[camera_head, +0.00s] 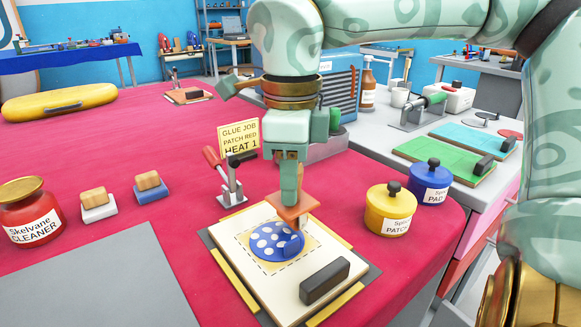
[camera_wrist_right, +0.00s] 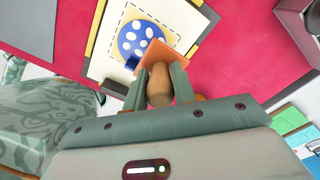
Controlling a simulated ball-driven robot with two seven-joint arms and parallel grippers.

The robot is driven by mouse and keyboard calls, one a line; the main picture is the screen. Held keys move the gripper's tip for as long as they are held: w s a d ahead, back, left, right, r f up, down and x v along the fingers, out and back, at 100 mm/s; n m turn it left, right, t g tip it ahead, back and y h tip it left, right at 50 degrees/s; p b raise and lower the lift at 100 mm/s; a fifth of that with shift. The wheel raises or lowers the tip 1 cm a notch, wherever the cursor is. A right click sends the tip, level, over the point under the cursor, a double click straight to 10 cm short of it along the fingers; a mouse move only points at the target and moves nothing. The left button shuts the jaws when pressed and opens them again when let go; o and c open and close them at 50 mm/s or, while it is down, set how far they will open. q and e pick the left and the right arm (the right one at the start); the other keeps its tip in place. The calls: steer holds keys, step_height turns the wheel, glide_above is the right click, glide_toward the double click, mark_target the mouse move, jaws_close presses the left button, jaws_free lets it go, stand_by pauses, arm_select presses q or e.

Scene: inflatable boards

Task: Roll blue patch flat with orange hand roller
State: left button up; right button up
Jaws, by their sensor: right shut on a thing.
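The blue patch (camera_head: 270,241) with white spots lies on a cream board (camera_head: 243,262), inside a dashed outline on a yellowish area. Its near right edge has a darker blue raised part, perhaps a curl. The patch also shows in the right wrist view (camera_wrist_right: 130,38). My right gripper (camera_head: 289,188) points down just behind the patch, shut on the brown handle (camera_wrist_right: 160,88) of the orange hand roller (camera_head: 294,208). The roller's orange part (camera_wrist_right: 168,60) is beside and partly over the patch's edge; I cannot tell whether it touches. My left gripper is not in view.
A black block (camera_head: 325,281) sits on the board's near right. A red-handled clamp (camera_head: 229,178) and a sign (camera_head: 239,138) stand behind. Yellow (camera_head: 388,213) and blue (camera_head: 429,186) pots are right. A red cleaner jar (camera_head: 31,217) and two brushes are left. Red cloth between is clear.

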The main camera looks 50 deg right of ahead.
steer(key=shift+f+b, duration=0.3)
steer(key=shift+f, duration=0.3)
stand_by(0.5)
